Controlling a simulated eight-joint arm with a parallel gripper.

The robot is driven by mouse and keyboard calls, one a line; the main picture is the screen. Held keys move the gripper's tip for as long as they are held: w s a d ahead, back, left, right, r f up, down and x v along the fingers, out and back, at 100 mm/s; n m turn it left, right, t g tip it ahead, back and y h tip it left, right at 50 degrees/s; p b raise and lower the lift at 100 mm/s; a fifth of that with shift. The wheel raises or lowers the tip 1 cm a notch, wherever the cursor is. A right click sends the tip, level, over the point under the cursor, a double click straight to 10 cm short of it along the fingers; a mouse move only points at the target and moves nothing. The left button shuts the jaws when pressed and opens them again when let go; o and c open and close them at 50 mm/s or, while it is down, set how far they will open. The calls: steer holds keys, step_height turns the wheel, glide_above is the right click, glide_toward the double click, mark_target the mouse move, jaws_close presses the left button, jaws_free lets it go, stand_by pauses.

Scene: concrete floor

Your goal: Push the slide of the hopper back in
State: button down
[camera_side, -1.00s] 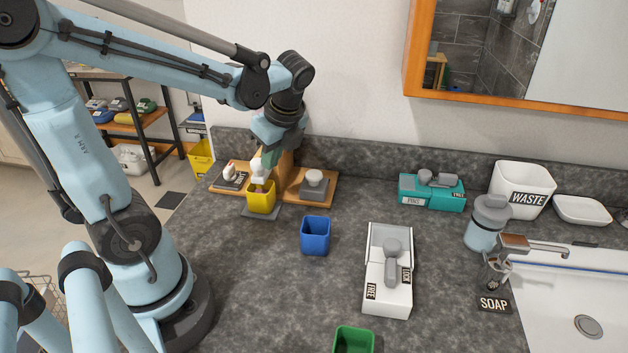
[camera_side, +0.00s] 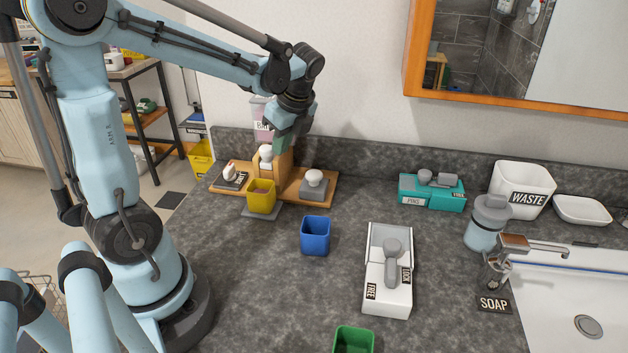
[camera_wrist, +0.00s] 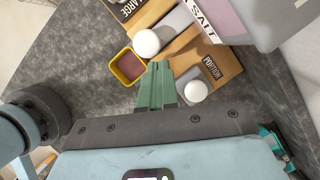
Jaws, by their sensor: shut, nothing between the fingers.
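The hopper is a wooden stand (camera_side: 284,163) with a pinkish bin (camera_side: 262,112) on top, partly hidden behind my wrist. In the wrist view the bin (camera_wrist: 245,18) reads SALT. The slide's white knob (camera_side: 266,152) stands at the stand's front, above and behind a yellow cup (camera_side: 261,197). In the wrist view the knob (camera_wrist: 146,43) sits beside the yellow cup (camera_wrist: 127,67), which holds something reddish brown. My gripper (camera_wrist: 160,66) is shut and empty, its tips just beside the knob; contact cannot be told. It also shows over the stand in the side view (camera_side: 284,147).
A second white knob (camera_side: 314,177) marked PORTION stands right of the hopper. A lever block (camera_side: 231,176) stands left. The counter's middle is mostly clear.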

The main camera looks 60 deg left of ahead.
steer(key=w+d+r, duration=0.2)
steer(key=d+r, duration=0.5)
steer(key=r, duration=0.2)
steer(key=shift+r, duration=0.2)
steer(key=shift+s, duration=0.1)
steer(key=s+d+f+n+t+h, duration=0.4)
steer(key=d+f+n+t, duration=0.45)
steer(key=n, duration=0.65)
steer(key=s+a+r+n+g+y, duration=0.1)
steer(key=a+r+n+g+y, duration=0.3)
steer(key=a+r+y, duration=0.25)
steer(key=shift+s+a+r+x, duration=0.1)
steer(key=shift+s+a+x, duration=0.2)
steer(key=shift+x, duration=1.65)
steer(key=shift+s+a+r+x, duration=0.15)
steer(key=shift+s+a+x, duration=0.2)
steer(key=shift+x, duration=1.6)
steer(key=shift+s+a+r+x, duration=0.1)
steer(key=shift+s+a+x, duration=0.2)
steer(key=shift+x, duration=1.65)
